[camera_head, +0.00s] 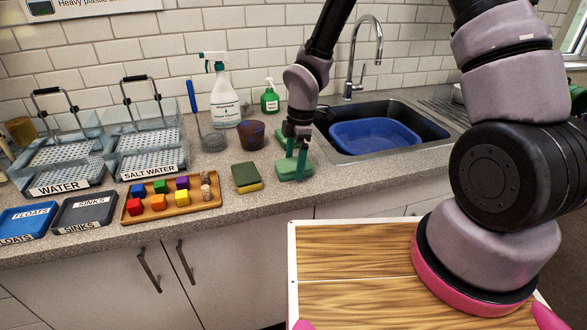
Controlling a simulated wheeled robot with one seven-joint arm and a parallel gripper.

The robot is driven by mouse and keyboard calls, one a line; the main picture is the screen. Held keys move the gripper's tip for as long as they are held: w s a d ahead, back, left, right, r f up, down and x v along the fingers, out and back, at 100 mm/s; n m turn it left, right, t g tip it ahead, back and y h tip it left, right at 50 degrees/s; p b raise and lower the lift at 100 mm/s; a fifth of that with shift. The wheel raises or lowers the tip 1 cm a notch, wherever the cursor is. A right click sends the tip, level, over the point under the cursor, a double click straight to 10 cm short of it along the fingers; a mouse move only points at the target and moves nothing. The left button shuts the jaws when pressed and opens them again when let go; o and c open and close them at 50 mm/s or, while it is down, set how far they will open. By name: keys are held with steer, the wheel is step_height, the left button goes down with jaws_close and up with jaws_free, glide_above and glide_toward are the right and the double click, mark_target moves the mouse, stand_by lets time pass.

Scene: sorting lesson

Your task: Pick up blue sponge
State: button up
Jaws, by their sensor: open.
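No sponge that looks clearly blue shows in the head view. A green sponge-like block (287,172) lies on the counter left of the sink, directly at my gripper. My gripper (296,173) points down with its fingers apart, over or around this block. The fingers hide part of it, and I cannot tell whether they touch it. A sponge with a dark green top and a yellow lower layer (247,177) lies just to the left. Another green item (281,140) is partly hidden behind my gripper.
A sink (437,127) with a blue basin (372,133) is to the right. A brown cup (251,135), spray bottle (224,103) and green soap bottle (270,100) stand behind. A tray of coloured cubes (133,208), clear tanks (148,140) and labelled trays (85,211) are left.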

mark_target(294, 163)
steer(key=shift+f, duration=0.3)
steer(key=c, duration=1.3)
step_height(294, 163, up, 10)
steer(key=shift+r, duration=0.1)
